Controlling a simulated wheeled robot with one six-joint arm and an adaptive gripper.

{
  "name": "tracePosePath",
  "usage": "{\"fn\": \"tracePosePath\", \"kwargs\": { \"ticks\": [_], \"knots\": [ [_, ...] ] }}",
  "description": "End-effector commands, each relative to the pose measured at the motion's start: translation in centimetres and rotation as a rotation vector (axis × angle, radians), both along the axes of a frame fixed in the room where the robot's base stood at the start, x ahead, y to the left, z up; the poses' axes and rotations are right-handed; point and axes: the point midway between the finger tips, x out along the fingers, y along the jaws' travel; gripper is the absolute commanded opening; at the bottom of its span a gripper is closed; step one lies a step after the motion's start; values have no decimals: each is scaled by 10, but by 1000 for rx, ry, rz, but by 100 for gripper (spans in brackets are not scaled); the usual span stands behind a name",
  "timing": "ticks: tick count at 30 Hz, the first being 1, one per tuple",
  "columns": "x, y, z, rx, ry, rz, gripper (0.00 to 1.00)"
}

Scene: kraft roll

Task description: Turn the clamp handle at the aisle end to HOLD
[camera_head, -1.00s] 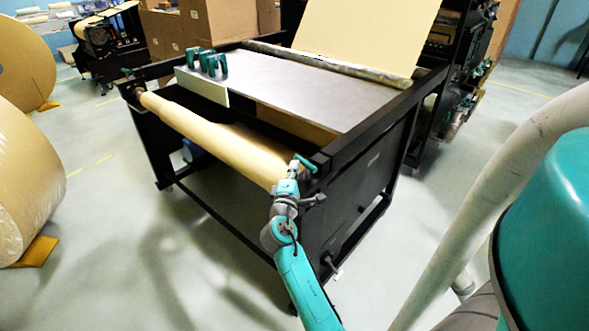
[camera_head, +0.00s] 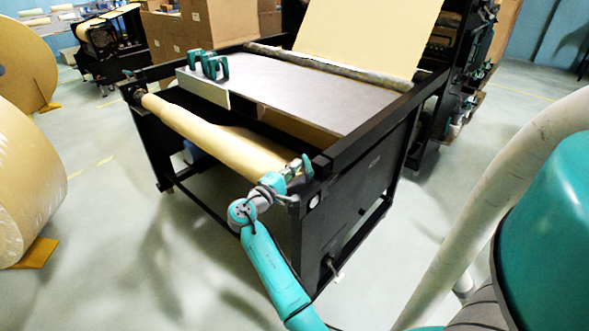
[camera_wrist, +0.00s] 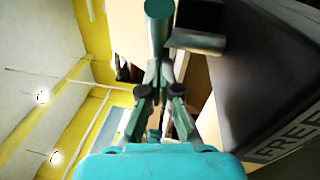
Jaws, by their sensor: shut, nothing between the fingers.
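The clamp handle (camera_wrist: 159,22) is a teal round bar at the top of the wrist view, with a grey metal piece (camera_wrist: 198,40) beside it. In the head view it is at the near right corner of the black stand, largely hidden by my gripper. My gripper (camera_wrist: 160,68) is shut and empty. Its fingertips are close to the handle's lower end; I cannot tell whether they touch. In the head view my gripper (camera_head: 296,168) reaches the corner from the lower left. A label reading FREE (camera_wrist: 285,135) shows on the dark panel; no HOLD mark is readable.
The kraft roll (camera_head: 205,130) spans the stand's front up to this corner. Another teal handle (camera_head: 129,74) sits at its far end. Several green clamps (camera_head: 208,64) stand on the grey table top (camera_head: 300,88). Large rolls (camera_head: 30,180) are at left. The floor in front is clear.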

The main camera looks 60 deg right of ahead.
Motion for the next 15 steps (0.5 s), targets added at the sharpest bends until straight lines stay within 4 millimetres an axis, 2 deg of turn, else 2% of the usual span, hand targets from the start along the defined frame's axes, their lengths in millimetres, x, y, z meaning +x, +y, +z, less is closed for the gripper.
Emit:
{"fn": "tracePosePath", "kwargs": {
  "ticks": [7, 15],
  "knots": [
    [1, -10, 2, -2, -1, -217, 0],
    [-2, -18, 0, 0, 0, -218, 0]
  ]
}}
